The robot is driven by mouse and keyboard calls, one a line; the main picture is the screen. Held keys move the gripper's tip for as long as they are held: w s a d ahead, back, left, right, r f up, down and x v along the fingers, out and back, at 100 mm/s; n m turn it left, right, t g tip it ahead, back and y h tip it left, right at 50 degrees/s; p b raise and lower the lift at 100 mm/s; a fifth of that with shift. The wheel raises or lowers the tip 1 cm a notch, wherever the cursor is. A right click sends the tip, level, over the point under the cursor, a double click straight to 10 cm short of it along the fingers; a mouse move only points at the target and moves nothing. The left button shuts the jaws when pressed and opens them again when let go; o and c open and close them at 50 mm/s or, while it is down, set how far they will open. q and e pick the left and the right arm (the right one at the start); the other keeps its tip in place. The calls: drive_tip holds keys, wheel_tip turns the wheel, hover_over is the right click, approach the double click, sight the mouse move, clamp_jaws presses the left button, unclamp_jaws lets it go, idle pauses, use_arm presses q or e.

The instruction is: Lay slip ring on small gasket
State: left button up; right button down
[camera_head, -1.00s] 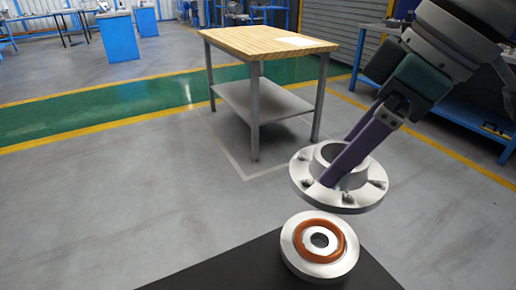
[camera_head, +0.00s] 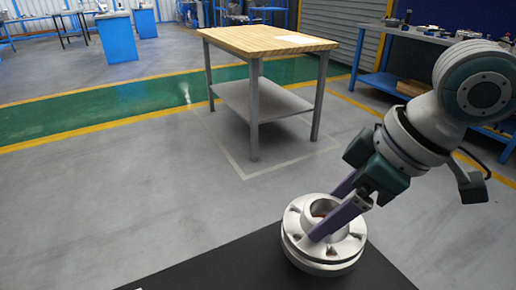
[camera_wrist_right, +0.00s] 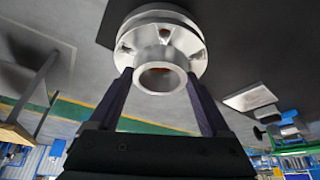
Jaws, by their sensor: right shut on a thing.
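The slip ring (camera_head: 342,248) is a grey metal flange with a raised hub and bolt holes around its rim. My right gripper (camera_head: 325,222) is shut on its hub, one finger on each side; the fingers also show in the wrist view (camera_wrist_right: 158,80). The slip ring sits over the round metal shell (camera_head: 318,269), about centred and seemingly touching it; a thin gap cannot be ruled out. The orange small gasket is mostly hidden beneath the ring. A bit of orange shows through the bore in the wrist view (camera_wrist_right: 163,70). My left gripper is out of view.
The shell stands on a black tabletop (camera_head: 235,268), which is clear to the left of it. A wooden-topped table (camera_head: 262,40) stands farther back on the grey floor. A blue workbench (camera_head: 385,82) is at the back right.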

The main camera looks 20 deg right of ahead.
drive_tip(key=shift+w+r, duration=0.1)
unclamp_jaws()
drive_tip(key=p+v, duration=0.3)
drive_tip(key=v, duration=0.8)
drive_tip(key=s+a+f, duration=0.5)
drive_tip(key=a, duration=0.5)
drive_tip(key=s+d+f+m+h, duration=0.2)
drive_tip(key=s+d+m, duration=0.2)
drive_tip(key=s, duration=0.3)
drive_tip(key=shift+f+m+h, duration=0.3)
drive_tip(key=shift+f+m, duration=0.1)
drive_tip(key=shift+m, duration=0.1)
